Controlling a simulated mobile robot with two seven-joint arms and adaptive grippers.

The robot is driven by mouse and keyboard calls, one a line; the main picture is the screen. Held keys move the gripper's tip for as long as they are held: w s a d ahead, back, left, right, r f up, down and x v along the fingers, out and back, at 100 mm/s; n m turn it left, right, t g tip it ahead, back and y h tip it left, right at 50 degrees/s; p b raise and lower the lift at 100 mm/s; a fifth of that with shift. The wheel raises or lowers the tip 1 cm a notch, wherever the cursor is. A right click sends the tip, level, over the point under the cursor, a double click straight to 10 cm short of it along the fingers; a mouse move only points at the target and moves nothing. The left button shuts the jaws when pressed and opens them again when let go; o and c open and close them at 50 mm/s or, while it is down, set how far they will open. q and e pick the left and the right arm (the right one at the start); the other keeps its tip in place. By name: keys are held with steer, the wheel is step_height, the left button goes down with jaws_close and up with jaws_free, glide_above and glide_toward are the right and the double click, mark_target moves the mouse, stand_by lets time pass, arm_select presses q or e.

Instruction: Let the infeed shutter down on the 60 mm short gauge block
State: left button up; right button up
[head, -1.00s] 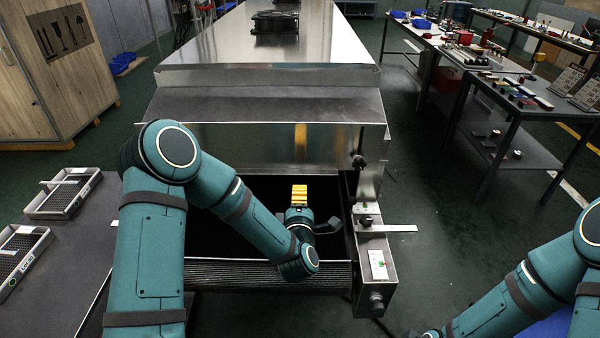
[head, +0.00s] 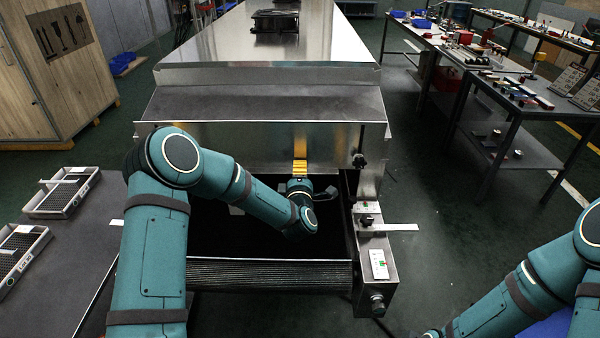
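The infeed shutter (head: 225,142) is the shiny metal panel across the dryer's mouth, with dark opening below it. My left gripper (head: 302,183) is at the right part of this opening, close to the shutter's lower edge and largely hidden by my wrist. A yellow banded block (head: 300,167), apparently the gauge block, stands up at the gripper, against or just in front of the shutter; its reflection shows above it. The block moves with the gripper and looks held, though the finger contact is hidden. I cannot tell whether it touches the shutter.
A side post with a black knob (head: 366,221) and a flat metal strip (head: 400,227) borders the opening on the right. A ribbed roller (head: 270,273) crosses the front. Mesh trays (head: 62,192) lie on the left table. Benches with tools (head: 515,105) stand at right.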

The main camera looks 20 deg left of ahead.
arm_select(q)
jaws_close()
steer(key=shift+f, duration=0.35)
step_height(320, 180, down, 6)
steer(key=shift+f+b, duration=0.25)
steer(key=shift+b, duration=0.45)
steer(key=shift+f, duration=0.4)
steer(key=shift+o, duration=0.5)
jaws_free()
